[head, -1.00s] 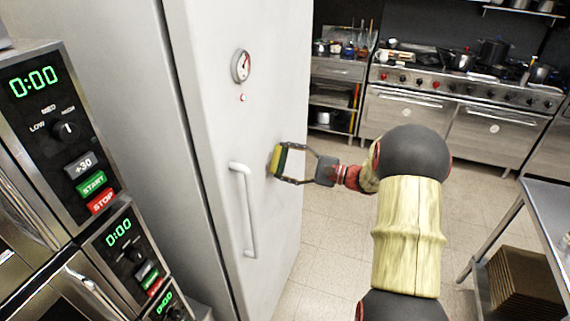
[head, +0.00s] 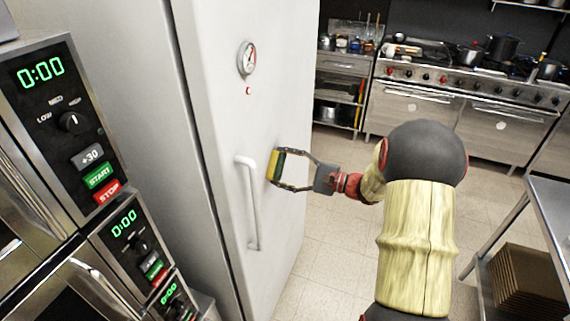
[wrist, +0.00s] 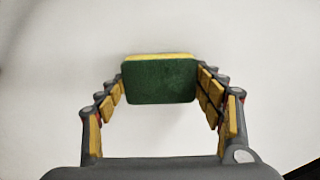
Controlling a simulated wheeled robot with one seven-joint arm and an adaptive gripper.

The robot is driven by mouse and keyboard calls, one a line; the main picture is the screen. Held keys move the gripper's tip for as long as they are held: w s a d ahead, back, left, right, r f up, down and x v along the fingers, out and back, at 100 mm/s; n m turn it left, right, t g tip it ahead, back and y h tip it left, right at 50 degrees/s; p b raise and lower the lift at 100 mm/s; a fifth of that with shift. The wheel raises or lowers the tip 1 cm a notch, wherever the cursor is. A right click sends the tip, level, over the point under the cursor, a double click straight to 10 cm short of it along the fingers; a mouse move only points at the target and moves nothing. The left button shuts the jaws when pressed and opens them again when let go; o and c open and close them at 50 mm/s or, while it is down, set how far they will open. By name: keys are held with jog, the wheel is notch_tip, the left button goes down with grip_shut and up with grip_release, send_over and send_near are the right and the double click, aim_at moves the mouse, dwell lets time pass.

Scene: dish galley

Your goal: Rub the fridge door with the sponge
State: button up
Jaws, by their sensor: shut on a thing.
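The white fridge door (head: 240,130) stands left of centre in the head view, with a vertical handle (head: 250,205), a round gauge and a small red light. My gripper (head: 278,167) is at the door, to the right of the handle, shut on a yellow and green sponge (head: 273,164). In the wrist view the sponge (wrist: 160,80) sits between the fingertips, green side towards the camera and yellow edge towards the white door (wrist: 50,60). The sponge is at or very near the door surface; I cannot tell whether it touches.
Stacked microwaves (head: 80,140) stand close on the left. A stove (head: 460,95) with pots is at the back right. A steel table (head: 555,210) with brown trays below stands at right. The tiled floor (head: 335,225) between is clear.

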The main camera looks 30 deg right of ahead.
jog(key=shift+s+a, duration=0.45)
jog(key=shift+a, duration=0.2)
jog(key=shift+r+p, duration=0.5)
jog(key=shift+r, duration=0.35)
jog(key=shift+w+d+f, duration=0.1)
jog(key=shift+w+d, duration=0.2)
jog(key=shift+d, duration=0.15)
jog(key=w+d+b, duration=0.1)
jog(key=w+d, duration=0.3)
jog(key=d, duration=0.1)
jog(key=shift+d, duration=0.15)
jog(key=shift+v, duration=3)
